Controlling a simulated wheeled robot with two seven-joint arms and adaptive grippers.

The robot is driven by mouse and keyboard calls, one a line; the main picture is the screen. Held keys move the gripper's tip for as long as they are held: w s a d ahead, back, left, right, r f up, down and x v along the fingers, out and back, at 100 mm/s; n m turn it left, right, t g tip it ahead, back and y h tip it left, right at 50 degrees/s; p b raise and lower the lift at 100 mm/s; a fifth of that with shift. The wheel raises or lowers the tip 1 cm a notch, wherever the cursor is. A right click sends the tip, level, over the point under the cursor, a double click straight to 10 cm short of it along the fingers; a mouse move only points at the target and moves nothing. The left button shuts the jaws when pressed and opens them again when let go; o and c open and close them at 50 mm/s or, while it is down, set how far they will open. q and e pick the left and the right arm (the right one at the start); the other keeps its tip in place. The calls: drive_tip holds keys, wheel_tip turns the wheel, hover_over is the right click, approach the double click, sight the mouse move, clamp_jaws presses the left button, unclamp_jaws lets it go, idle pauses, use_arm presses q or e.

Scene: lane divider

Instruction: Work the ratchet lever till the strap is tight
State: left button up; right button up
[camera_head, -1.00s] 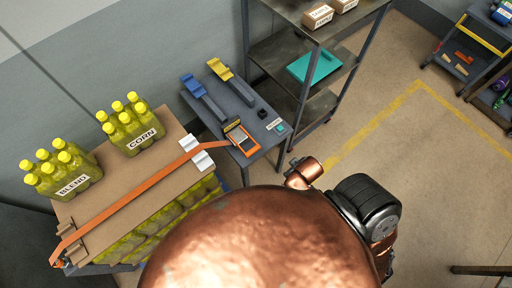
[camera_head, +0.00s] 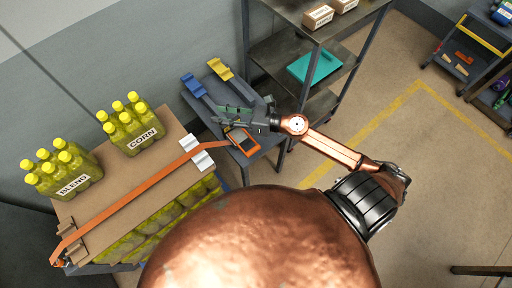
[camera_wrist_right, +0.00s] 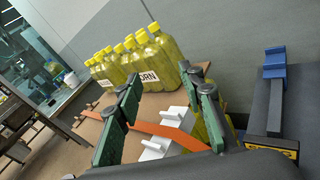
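An orange strap (camera_head: 125,202) runs over the cardboard top of a bottle stack to the orange ratchet (camera_head: 243,143) on a small grey table. The strap also shows in the right wrist view (camera_wrist_right: 170,133). My right gripper (camera_head: 222,114) is over the table, beside and just behind the ratchet, partly covering the view of it. In the right wrist view its green-padded fingers (camera_wrist_right: 165,95) are spread with nothing held between them. The strap and a white corner piece (camera_wrist_right: 160,145) show beyond the fingers. The ratchet's lever position is hard to tell. My left gripper is not in view.
Bottle packs labelled BLEND (camera_head: 72,180) and CORN (camera_head: 135,132) stand on the cardboard (camera_head: 120,175). Blue (camera_head: 193,86) and yellow (camera_head: 220,69) handled pieces lie on the table behind the gripper. A metal shelf (camera_head: 275,55) stands close behind.

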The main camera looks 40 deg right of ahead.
wheel_tip(320, 180, down, 6)
drive_tip(key=s+r+n+g, duration=0.1)
drive_tip(key=s+n+g, duration=0.1)
drive_tip(key=n+g, duration=0.3)
drive_tip(key=n+g+h, duration=0.6)
drive_tip(key=n+h, duration=0.1)
drive_tip(key=n, duration=0.2)
approach(255, 149)
drive_tip(key=f, duration=0.2)
drive_tip(key=x, duration=0.6)
drive_tip(key=shift+w+a+r, duration=0.1)
drive_tip(key=shift+w+a, duration=0.05)
drive_tip(key=shift+a, duration=0.15)
drive_tip(key=shift+w+a+f+b, duration=0.1)
drive_tip(key=shift+a+f+b, duration=0.2)
drive_tip(key=shift+f, duration=0.3)
drive_tip(key=shift+c, duration=0.4)
clamp_jaws()
